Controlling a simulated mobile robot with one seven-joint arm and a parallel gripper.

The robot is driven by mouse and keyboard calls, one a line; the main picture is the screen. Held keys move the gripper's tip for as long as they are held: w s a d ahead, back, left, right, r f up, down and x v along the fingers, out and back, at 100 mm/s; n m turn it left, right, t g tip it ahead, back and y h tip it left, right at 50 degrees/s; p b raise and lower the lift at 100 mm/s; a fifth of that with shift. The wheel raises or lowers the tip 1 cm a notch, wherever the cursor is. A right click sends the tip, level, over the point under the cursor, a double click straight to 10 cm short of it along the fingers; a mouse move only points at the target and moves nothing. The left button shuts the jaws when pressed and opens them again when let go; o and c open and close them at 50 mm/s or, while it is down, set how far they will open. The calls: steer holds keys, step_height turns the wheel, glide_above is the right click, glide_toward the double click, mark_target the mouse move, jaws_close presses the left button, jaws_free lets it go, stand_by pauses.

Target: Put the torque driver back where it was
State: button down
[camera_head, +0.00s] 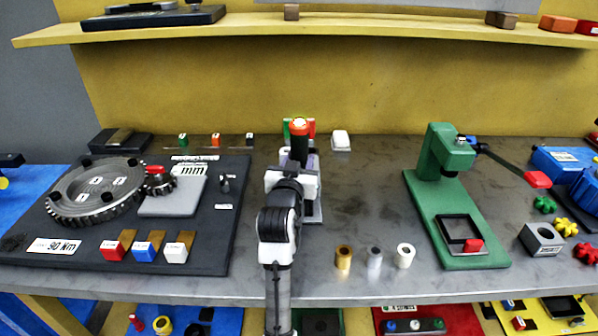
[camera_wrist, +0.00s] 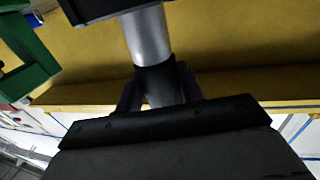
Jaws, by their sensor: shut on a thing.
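The torque driver (camera_head: 299,128), with an orange-red top and a dark body, stands roughly upright at the middle back of the bench in the head view. My gripper (camera_head: 297,162) is shut on it, and my arm hides much of what lies below. In the wrist view, a silver shaft with a black collar (camera_wrist: 148,38) sits between the fingers of my gripper (camera_wrist: 157,92). A narrow grey stand (camera_head: 315,205) shows partly behind my gripper, with green and red pieces near its top. I cannot tell whether the driver touches the stand.
A dark board with a large gear (camera_head: 95,192) fills the left. A green press (camera_head: 445,205) stands at right, its lever reaching right. Three small cylinders (camera_head: 374,258) stand near the front edge. A white block (camera_head: 340,140) lies at the back. A shelf (camera_head: 350,22) runs above the bench.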

steer(key=shift+f, duration=1.7)
steer(key=c, duration=1.3)
jaws_free()
steer(key=shift+f, duration=0.15)
steer(key=shift+c, duration=0.2)
steer(key=o, duration=0.4)
steer(key=shift+o, duration=0.2)
